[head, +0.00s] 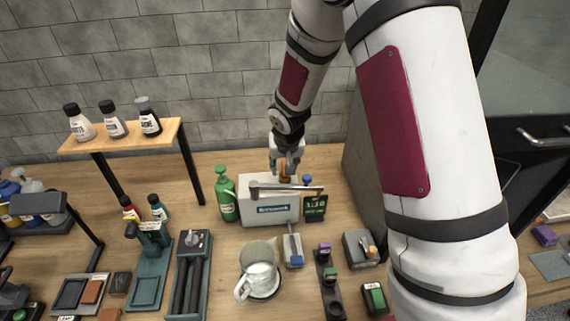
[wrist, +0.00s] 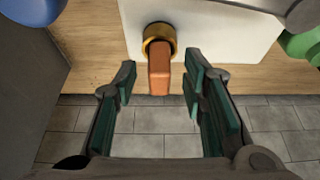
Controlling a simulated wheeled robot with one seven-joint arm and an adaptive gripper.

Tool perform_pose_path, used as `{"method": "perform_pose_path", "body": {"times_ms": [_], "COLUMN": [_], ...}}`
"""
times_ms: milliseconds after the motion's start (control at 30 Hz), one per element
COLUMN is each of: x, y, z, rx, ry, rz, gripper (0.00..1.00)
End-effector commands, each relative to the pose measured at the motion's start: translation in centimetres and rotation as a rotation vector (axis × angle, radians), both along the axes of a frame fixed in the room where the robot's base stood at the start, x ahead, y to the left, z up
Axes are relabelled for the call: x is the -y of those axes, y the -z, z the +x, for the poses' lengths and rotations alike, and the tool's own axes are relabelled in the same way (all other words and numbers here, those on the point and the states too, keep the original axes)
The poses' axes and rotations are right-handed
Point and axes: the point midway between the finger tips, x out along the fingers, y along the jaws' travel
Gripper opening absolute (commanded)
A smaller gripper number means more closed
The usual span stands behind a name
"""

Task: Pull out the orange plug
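The orange plug (wrist: 159,76) sits in a brass ring on the white box in the wrist view. In the head view the plug (head: 285,172) is a small orange spot behind the white box (head: 268,205), partly hidden by my gripper. My gripper (wrist: 160,80) is open in the wrist view, with one green-padded finger on each side of the plug. Gaps show between the fingers and the plug. In the head view my gripper (head: 287,162) points down at the back of the box.
A green pump bottle (head: 227,195) stands left of the box, and a small display (head: 314,207) stands at its right. A mug (head: 257,279) and several tools lie in front. A wooden shelf (head: 120,137) with bottles is at the left. A large grey block (head: 366,160) is at the right.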

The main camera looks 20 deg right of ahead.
Motion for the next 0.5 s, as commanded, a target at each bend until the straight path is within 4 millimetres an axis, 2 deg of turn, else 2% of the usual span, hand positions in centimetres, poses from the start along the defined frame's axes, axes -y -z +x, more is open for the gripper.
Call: {"method": "perform_pose_path", "body": {"times_ms": [233, 267, 400, 433, 500], "x": [0.02, 0.03, 0.02, 0.03, 0.03], "y": [0.05, 0.05, 0.06, 0.05, 0.05], "z": [0.03, 0.03, 0.02, 0.01, 0.01], "rx": [0.0, 0.0, 0.0, 0.0, 0.0], "ry": [0.0, 0.0, 0.0, 0.0, 0.0], "rz": [0.0, 0.0, -0.001, -0.001, -0.001], "gripper": [0.38, 0.36, 0.04, 0.0, 0.0]}}
